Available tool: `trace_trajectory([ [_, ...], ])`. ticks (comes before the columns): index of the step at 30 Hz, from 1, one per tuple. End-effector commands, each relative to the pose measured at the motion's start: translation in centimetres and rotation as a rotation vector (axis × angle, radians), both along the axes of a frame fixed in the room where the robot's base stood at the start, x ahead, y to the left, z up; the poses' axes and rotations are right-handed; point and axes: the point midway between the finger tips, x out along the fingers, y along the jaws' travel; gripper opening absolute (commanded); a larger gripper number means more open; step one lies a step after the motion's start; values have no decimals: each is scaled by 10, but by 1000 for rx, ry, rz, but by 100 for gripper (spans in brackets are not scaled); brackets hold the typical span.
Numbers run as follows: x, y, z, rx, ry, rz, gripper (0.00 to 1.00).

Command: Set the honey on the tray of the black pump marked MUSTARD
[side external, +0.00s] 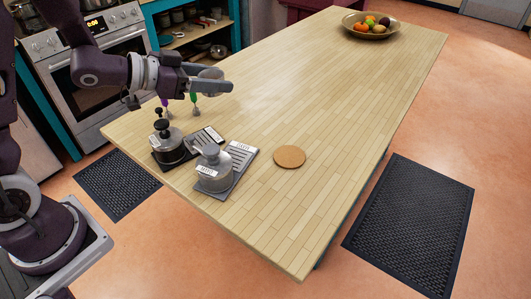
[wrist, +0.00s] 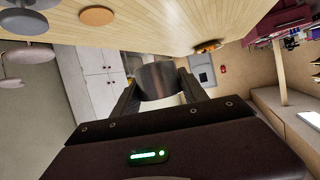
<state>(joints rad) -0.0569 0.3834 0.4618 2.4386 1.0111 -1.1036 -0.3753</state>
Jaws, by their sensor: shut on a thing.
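My gripper (side external: 222,81) is shut on a grey round container (side external: 211,73), held above the far left of the table. In the wrist view the container (wrist: 160,80) sits between my two fingers as a smooth metallic cylinder; no honey label shows. The black pump (side external: 168,145) stands below and left of my gripper, near the table's left edge. Its dark tray (side external: 201,144) extends to its right and carries a white label, too small to read. The tray looks empty. The held container is well above it and apart from it.
A grey pump (side external: 213,165) with a grey slatted tray (side external: 243,154) stands close in front of the black one. A round cork mat (side external: 289,156) lies to its right. A fruit bowl (side external: 371,29) stands at the far end. Most of the table between is clear.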

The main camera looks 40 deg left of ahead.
Motion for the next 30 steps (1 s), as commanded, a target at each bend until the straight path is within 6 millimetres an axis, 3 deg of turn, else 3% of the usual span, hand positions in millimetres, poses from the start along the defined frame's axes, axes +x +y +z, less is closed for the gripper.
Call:
trace_trajectory([
  [6, 43, -72, -23, 0, 0, -402, 6],
  [9, 56, -110, -38, -6, 6, -614, 6],
  [13, 66, -146, -55, -8, 8, -817, 6],
  [18, 72, -164, -63, -2, 5, -924, 6],
  [26, 72, -165, -64, 0, 5, -933, 6],
  [30, 71, -165, -86, -4, 11, -931, 6],
])
